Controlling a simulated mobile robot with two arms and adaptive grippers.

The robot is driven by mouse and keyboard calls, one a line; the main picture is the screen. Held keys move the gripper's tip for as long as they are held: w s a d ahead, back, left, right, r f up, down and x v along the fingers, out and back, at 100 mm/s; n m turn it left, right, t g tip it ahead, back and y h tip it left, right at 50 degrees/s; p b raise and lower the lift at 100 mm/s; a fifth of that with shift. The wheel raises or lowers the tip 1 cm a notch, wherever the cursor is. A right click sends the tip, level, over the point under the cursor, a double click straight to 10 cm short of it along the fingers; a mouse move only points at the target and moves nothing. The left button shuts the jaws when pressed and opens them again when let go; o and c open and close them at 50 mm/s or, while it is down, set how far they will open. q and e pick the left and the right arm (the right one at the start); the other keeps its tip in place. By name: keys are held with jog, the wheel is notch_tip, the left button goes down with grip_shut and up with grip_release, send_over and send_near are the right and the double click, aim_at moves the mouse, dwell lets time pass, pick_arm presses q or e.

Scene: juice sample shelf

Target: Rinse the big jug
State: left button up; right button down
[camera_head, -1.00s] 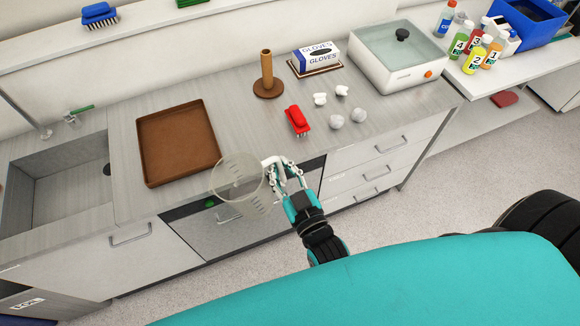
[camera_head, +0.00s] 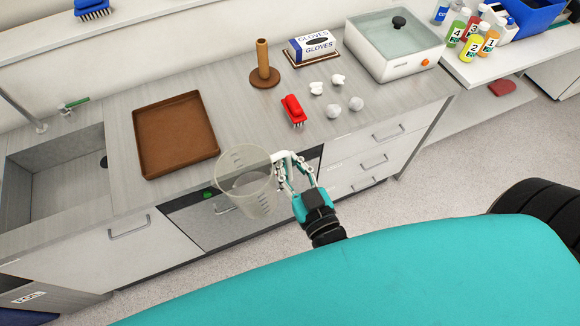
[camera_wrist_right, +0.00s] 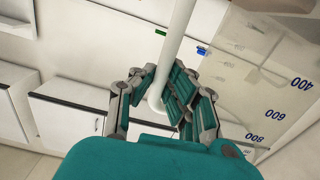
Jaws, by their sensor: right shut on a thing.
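The big jug (camera_head: 248,186) is clear with measuring marks. It is held in the air in front of the counter's front edge, to the right of the sink. My right gripper (camera_head: 284,172) is shut on the jug's white handle. In the right wrist view, the fingers (camera_wrist_right: 165,98) close around the white handle bar, and the jug's wall with printed numbers (camera_wrist_right: 262,85) shows at the right. The sink (camera_head: 62,168) is at the left, with a green-handled tap (camera_head: 72,104) behind it. My left gripper is not in view.
A brown tray (camera_head: 137,143) lies between sink and jug. A red brush (camera_head: 293,110), wooden stand (camera_head: 264,66), glove box (camera_head: 312,46), white and grey lumps and a water bath (camera_head: 395,72) stand farther right. Numbered bottles (camera_head: 470,47) are at the back right.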

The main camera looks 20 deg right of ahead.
aim_at(287, 156)
jog(key=shift+a+r+m+h, duration=0.1)
jog(key=shift+r+m+h, duration=0.1)
jog(key=shift+r, duration=0.65)
jog(key=shift+a+r+m+h, duration=0.1)
jog(key=shift+r+m, duration=0.1)
jog(key=shift+r, duration=0.65)
